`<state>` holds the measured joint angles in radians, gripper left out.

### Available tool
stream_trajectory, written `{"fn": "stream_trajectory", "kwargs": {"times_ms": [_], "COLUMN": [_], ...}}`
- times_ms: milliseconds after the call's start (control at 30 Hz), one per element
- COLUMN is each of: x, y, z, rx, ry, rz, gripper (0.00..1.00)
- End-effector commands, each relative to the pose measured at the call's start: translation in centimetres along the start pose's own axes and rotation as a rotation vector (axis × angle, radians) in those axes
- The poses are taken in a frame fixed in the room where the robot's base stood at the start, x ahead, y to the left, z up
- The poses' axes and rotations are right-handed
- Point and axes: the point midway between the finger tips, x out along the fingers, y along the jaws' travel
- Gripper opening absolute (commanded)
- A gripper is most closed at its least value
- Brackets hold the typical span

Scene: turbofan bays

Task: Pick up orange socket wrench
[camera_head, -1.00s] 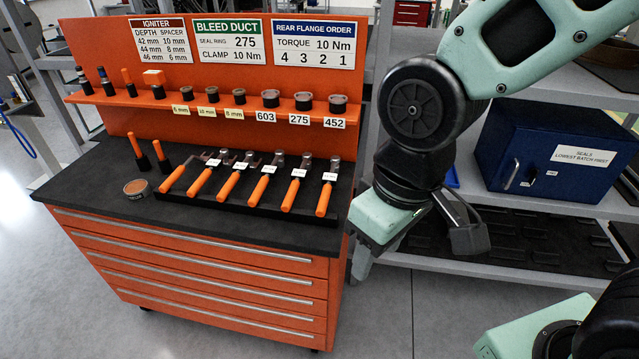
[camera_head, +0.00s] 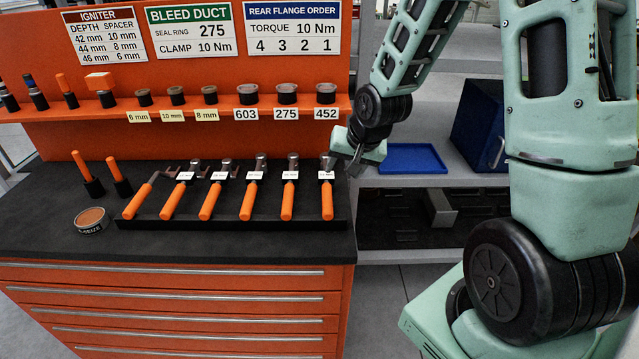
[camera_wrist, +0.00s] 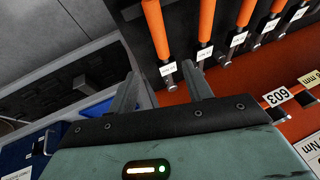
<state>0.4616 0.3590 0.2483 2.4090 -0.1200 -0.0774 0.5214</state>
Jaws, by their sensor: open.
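Several orange-handled wrenches lie side by side in a black tray (camera_head: 240,232) on the workbench. The rightmost wrench (camera_head: 327,200) has a grey head at its far end and a white label too small to read. Which one is the socket wrench I cannot tell for certain. My gripper (camera_head: 350,163) is open by the head of the rightmost wrench, at the bench's right edge. In the wrist view the open fingers of my gripper (camera_wrist: 160,70) have the nearest wrench (camera_wrist: 155,28) just beyond and between their tips. Nothing is held; contact is not clear.
An orange back panel with a shelf (camera_head: 200,108) of labelled parts rises behind the tray. A round tin (camera_head: 92,220) and two upright orange-handled tools (camera_head: 117,175) stand left. A blue tray (camera_head: 412,158) and blue cabinet (camera_head: 480,125) sit on the grey shelving right.

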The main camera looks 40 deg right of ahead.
Motion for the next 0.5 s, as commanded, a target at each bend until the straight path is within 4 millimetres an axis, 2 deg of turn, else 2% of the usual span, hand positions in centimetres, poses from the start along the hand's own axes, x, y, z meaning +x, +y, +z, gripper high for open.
{"fn": "stream_trajectory", "kwargs": {"times_ms": [100, 500], "x": [2.1, 8.0], "y": [-0.1, -0.1], "z": [0.1, 0.1], "rx": [-0.002, -0.002], "ry": [-0.007, -0.005], "rz": [0.001, 0.001], "gripper": [0.5, 0.5]}}
